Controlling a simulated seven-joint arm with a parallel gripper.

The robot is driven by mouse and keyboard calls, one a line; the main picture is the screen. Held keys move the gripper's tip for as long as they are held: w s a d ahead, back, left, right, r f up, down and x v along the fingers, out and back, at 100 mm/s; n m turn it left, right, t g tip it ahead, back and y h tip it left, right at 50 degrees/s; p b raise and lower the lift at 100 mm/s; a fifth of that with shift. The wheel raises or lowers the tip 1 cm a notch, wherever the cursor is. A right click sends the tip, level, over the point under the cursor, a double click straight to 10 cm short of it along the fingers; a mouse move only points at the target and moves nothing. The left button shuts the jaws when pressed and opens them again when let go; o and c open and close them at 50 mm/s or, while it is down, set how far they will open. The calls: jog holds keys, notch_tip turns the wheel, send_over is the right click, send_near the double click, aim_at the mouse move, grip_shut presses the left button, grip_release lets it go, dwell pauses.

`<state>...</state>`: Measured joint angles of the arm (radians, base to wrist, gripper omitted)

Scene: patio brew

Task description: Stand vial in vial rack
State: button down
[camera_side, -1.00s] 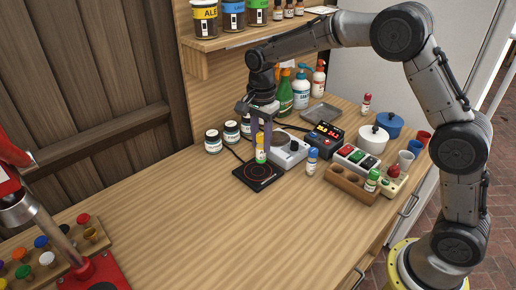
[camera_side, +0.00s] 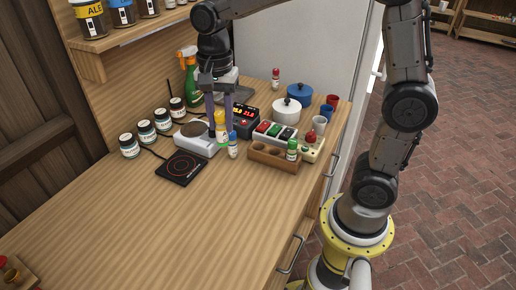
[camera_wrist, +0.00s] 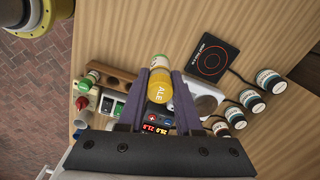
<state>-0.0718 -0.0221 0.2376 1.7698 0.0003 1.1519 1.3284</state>
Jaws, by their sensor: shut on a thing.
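A green-capped vial (camera_side: 292,150) stands at the rack's right end. The rack (camera_wrist: 122,76) is left of the held vial in the wrist view.
A scale (camera_side: 193,142), a black hot plate (camera_side: 181,168), a display box (camera_side: 245,119) and a switch box (camera_side: 272,133) are around.

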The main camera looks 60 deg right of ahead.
jog(key=s+d+f, duration=0.2)
jog(key=s+d, duration=0.2)
jog(key=d, duration=0.3)
jog(key=m, duration=0.1)
send_over(274, 157)
jog(key=d, duration=0.2)
jog(key=shift+m, duration=0.3)
jog(key=f, duration=1)
jog(key=shift+w+d+f, duration=0.1)
jog(key=shift+w+f, duration=0.05)
jog(key=shift+w, duration=0.25)
jog(key=shift+f, duration=0.15)
jog(key=c, duration=0.9)
grip_release()
jog(key=shift+o, duration=0.2)
